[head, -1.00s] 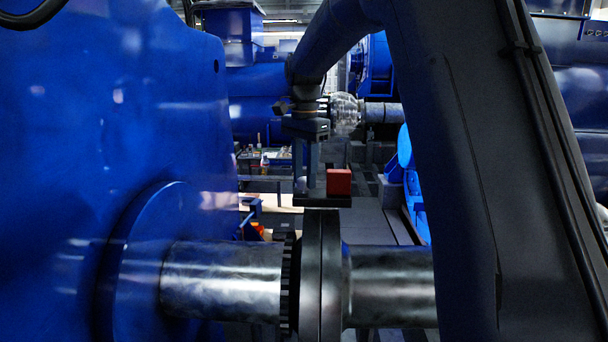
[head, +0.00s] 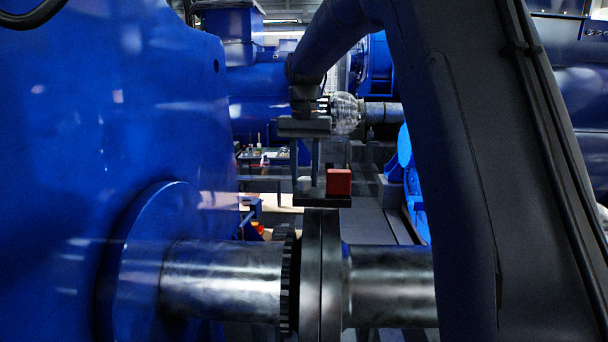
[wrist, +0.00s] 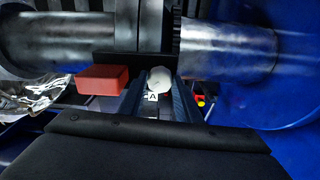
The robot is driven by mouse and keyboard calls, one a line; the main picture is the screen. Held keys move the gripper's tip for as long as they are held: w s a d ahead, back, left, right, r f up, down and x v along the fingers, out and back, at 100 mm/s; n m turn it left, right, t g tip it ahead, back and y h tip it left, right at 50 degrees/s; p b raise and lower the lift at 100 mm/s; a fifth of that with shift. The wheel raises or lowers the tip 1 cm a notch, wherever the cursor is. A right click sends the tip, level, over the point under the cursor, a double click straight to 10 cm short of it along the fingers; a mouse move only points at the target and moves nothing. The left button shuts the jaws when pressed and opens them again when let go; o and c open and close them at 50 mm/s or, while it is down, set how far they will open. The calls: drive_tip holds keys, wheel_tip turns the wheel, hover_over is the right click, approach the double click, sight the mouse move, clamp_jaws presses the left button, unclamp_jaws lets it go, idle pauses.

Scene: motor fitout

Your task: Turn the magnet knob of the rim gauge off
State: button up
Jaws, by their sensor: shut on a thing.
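The rim gauge is a dark bar (head: 322,201) on top of the shaft coupling, with a red block (head: 339,182) on its right side in the head view. A small pale round knob (head: 305,184) stands on the bar left of the block. My gripper (head: 306,182) points down from above and is shut on this knob. In the wrist view the knob (wrist: 158,78) sits between the two fingers, beside a small tag marked "A" (wrist: 152,96). The red block (wrist: 102,79) is left of the fingers there. The fingers partly hide the knob's sides.
The coupling disc (head: 321,270) and a toothed ring (head: 288,285) sit on a steel shaft (head: 225,280) below. A large blue motor housing (head: 120,120) fills the left. Behind, a low bench (head: 262,158) holds small items.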

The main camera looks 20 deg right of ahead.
sight(304, 178)
drive_tip(key=n, duration=0.5)
drive_tip(key=shift+n, duration=2.5)
drive_tip(key=o, duration=1.1)
drive_tip(key=shift+c, duration=0.2)
drive_tip(key=shift+r, duration=0.1)
wheel_tip(304, 178, up, 8)
drive_tip(key=b, duration=0.3)
drive_tip(key=shift+w+f, duration=0.1)
drive_tip(key=shift+f, duration=0.1)
